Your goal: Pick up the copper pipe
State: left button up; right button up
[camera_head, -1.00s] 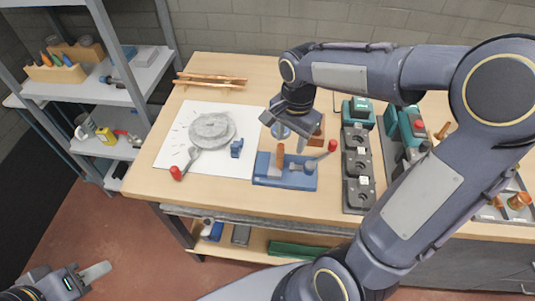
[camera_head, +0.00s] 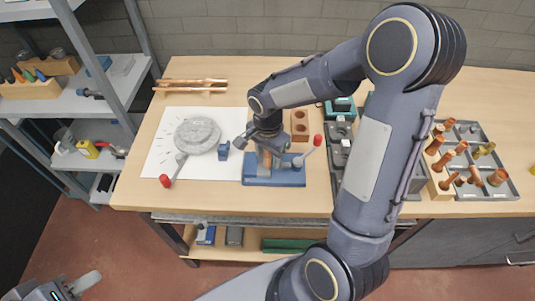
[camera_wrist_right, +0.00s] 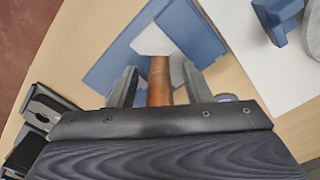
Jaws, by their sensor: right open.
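The copper pipe (camera_wrist_right: 160,78) stands in a blue fixture (camera_wrist_right: 112,62) with a grey clamp part at its far end. In the head view, the blue fixture (camera_head: 290,177) sits near the table's front edge, and the pipe (camera_head: 266,159) is mostly hidden by my right gripper. My right gripper (camera_wrist_right: 159,86) is open, with one finger on either side of the pipe. I cannot tell whether either finger touches it. My left gripper (camera_head: 84,283) is low at the bottom left, off the table, and its jaw opening is unclear.
A red-knobbed lever (camera_head: 317,141) rises at the fixture's right side. Long copper pipes (camera_head: 190,82) lie behind. A grey tray (camera_head: 487,143) of copper fittings stands at the right.

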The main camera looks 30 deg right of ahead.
grip_shut()
jog(key=shift+r, duration=0.15)
jog(key=shift+r, duration=0.25)
notch_tip(320, 180, up, 2)
jog(key=shift+r, duration=0.1)
jog(key=s+r+b, duration=0.2)
jog(key=s+r, duration=0.8)
jog(key=s, duration=0.4)
jog(key=shift+d, duration=0.3)
